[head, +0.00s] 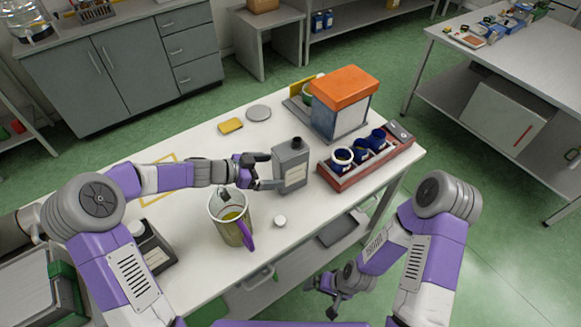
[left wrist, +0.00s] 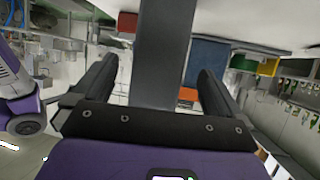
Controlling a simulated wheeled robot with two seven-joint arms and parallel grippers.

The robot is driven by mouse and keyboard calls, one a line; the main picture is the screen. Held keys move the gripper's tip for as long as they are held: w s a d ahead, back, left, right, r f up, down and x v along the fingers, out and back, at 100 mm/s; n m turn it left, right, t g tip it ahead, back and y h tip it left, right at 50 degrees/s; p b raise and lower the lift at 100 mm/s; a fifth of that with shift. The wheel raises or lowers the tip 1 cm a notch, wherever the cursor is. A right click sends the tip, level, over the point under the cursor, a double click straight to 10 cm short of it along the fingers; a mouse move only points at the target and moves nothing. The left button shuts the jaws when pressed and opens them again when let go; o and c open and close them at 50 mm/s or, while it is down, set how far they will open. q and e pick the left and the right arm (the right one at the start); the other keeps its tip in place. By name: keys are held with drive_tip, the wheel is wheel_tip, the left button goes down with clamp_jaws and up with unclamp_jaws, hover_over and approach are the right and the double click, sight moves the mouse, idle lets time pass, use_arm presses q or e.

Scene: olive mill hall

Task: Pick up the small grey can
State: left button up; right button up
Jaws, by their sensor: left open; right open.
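The small grey can (head: 291,170) stands upright on the white table, a dark cap on its top right. My left gripper (head: 264,172) comes in level from the left, open, its fingertips at the can's left side. In the left wrist view the can (left wrist: 165,50) shows as a grey upright band between the two spread fingers (left wrist: 157,68), with a gap on both sides. I cannot tell how deep it sits between them. My right gripper (head: 326,290) hangs open and empty in front of the table, below its top.
A clear jug (head: 231,222) with a purple handle and a small white lid (head: 280,221) stand in front of the can. A red tray (head: 345,180) with blue jars is at its right, an orange-topped box (head: 345,90) behind. A yellow sponge (head: 230,126) lies back left.

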use_arm(q)
drive_tip(key=x, duration=0.5)
drive_tip(key=shift+w+d+f, duration=0.1)
drive_tip(key=shift+d, duration=0.1)
drive_tip(key=c, duration=1.6)
